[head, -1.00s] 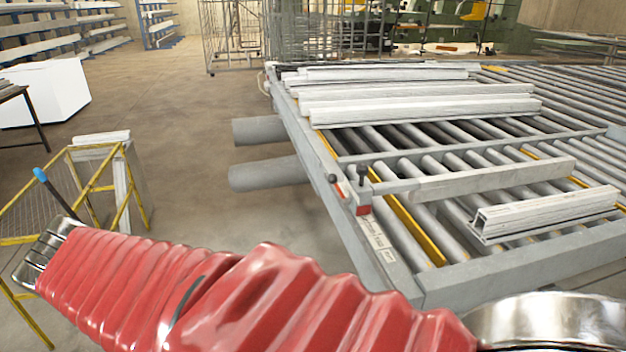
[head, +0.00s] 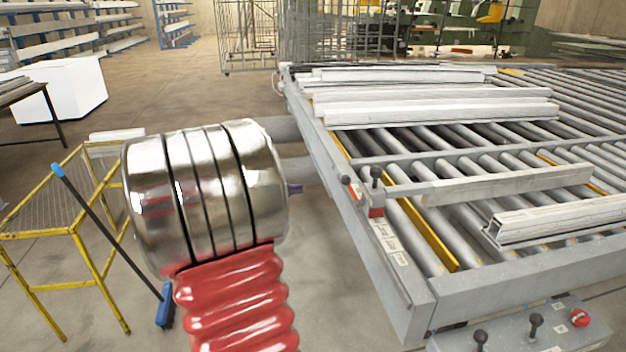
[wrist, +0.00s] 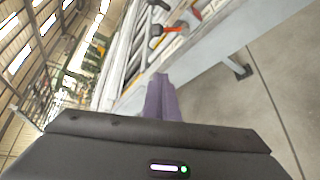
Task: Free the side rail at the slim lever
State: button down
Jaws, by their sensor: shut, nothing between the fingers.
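Two dark-knobbed levers stand on the roller bench's left edge: a taller one (head: 376,174) and a smaller one (head: 346,181) with red beside it. I cannot tell for sure which is the slim lever. In the wrist view a dark knob (wrist: 157,30) shows beside an orange-red part (wrist: 175,28). A grey bar (head: 510,184), perhaps the side rail, lies across the rollers, its left end near the levers. My gripper (head: 294,188) is left of the levers, mostly hidden behind my metal wrist. Its purple fingers (wrist: 162,98) are shut, empty and apart from the levers.
White profiles (head: 430,102) lie across the bench's far part, and a hollow profile (head: 560,217) lies at the right. A control box (head: 530,325) with knobs and a red button is at the front. A yellow frame (head: 60,236) and a blue-ended broom (head: 110,240) stand left.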

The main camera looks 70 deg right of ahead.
aim_at(351, 191)
jog(key=shift+s+d+g, duration=0.15)
jog(key=shift+s+d, duration=0.1)
jog(key=shift+d, duration=0.35)
jog(key=shift+s+d+g, duration=0.15)
jog(key=shift+s+d, duration=0.05)
jog(key=shift+d, duration=0.4)
jog(key=x, duration=1)
jog(key=shift+s+a+r, duration=1.05)
jog(key=shift+s+a, duration=0.1)
jog(key=shift+a, duration=0.1)
